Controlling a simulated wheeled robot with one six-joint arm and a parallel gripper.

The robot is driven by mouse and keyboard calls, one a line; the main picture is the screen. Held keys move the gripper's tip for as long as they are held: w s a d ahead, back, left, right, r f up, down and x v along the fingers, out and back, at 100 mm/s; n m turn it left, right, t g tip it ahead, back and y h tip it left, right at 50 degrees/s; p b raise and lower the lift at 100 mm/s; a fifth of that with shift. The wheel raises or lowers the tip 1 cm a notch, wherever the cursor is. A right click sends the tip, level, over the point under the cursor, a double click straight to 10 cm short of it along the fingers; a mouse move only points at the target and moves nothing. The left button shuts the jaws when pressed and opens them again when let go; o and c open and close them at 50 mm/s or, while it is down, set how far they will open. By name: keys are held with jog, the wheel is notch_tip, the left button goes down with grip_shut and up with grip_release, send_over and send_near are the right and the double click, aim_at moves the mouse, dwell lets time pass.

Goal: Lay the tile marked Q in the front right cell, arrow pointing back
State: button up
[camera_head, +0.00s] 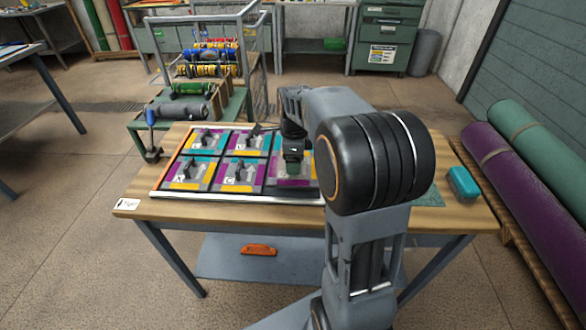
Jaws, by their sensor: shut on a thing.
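A tray (240,196) of cells in two rows lies on the wooden table, with an orange left edge and a white front edge. Patterned tiles with grey raised parts show in its back left, back middle, front left (192,173) and front middle (238,175) cells. Their letters are too small to read surely. My gripper (292,163) points down at the front right cell and is shut on a tile (291,183) of purple and yellow there. Its letter and arrow are hidden, and I cannot tell whether it rests fully in the cell. My arm hides the tray's right side.
A small white sign (127,204) lies at the table's front left corner. A teal box (463,182) stands at the right end. A blue-handled clamp (151,140) is at the left edge. A green cart (190,106) with rolls stands behind. Rolled rugs (520,175) lie at right.

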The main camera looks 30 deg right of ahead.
jog(key=shift+w+f+b, duration=0.2)
jog(key=shift+f, duration=0.8)
jog(key=shift+w+f+b, duration=0.15)
jog(key=shift+w+f, duration=0.05)
jog(key=shift+f, duration=0.75)
jog(key=shift+f, duration=0.15)
jog(key=o, duration=1)
jog(key=shift+c, duration=0.2)
